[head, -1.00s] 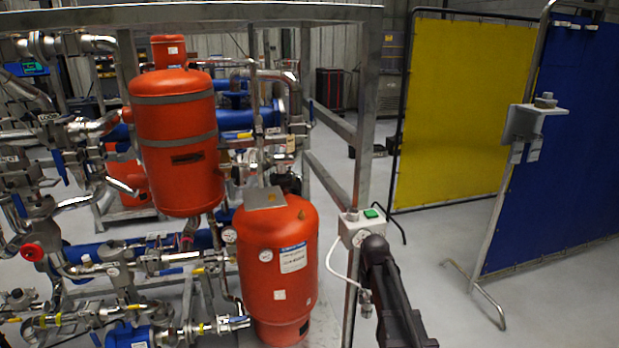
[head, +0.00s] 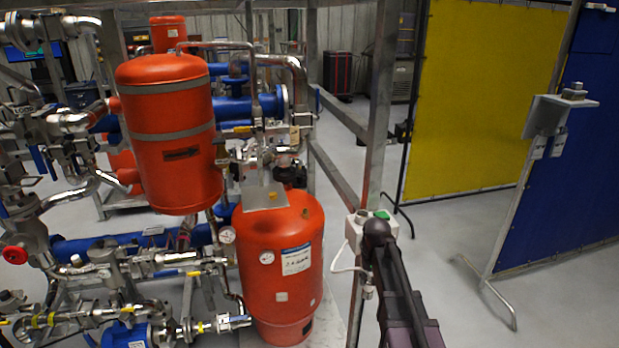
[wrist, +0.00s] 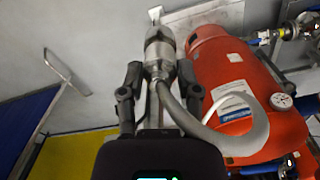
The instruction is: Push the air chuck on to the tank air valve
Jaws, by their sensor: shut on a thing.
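My gripper (wrist: 158,92) is shut on the air chuck (wrist: 159,50), a grey metal cylinder between the two dark fingers in the wrist view. A pale hose (wrist: 248,141) loops from the chuck past the tank. In the head view, my arm hides the gripper, and a pale hose (head: 345,270) hangs from a small box to a metal piece beside the arm. The red tank (head: 275,255) stands left of my arm; it also shows in the wrist view (wrist: 220,62), right of the chuck and apart from it.
A white box (head: 356,228) with a green button is on the grey frame post (head: 378,110) behind my arm.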

